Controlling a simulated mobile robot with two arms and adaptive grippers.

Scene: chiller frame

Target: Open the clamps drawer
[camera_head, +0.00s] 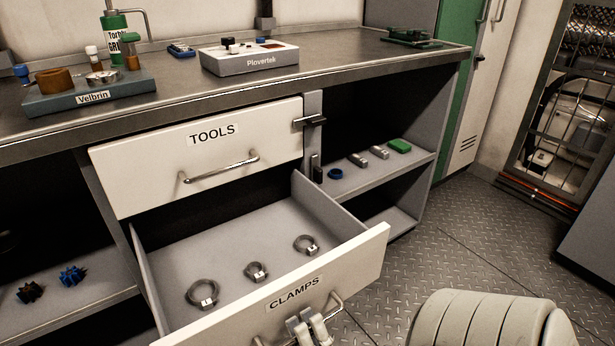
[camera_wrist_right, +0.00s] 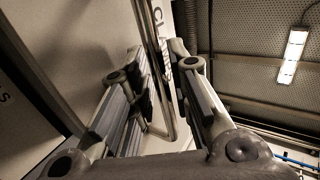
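The clamps drawer (camera_head: 368,258), white with a CLAMPS label, stands pulled well out under the bench. Several metal ring clamps (camera_head: 256,271) lie on its grey floor. My right gripper (camera_head: 308,328) is at the drawer's bar handle (camera_head: 338,302), in front of the drawer face. In the right wrist view the handle bar (camera_wrist_right: 160,75) runs between the two spread fingers of the right gripper (camera_wrist_right: 158,80), and a gap shows beside the bar. Contact is hard to judge. My left gripper is not in view.
The TOOLS drawer (camera_head: 198,160) above is shut. The bench top (camera_head: 340,70) carries a Velbrin block (camera_head: 90,95) and a Plovertek box (camera_head: 250,60). An open shelf (camera_head: 375,175) with small parts is to the right. Metal floor (camera_head: 480,230) is clear beyond my arm.

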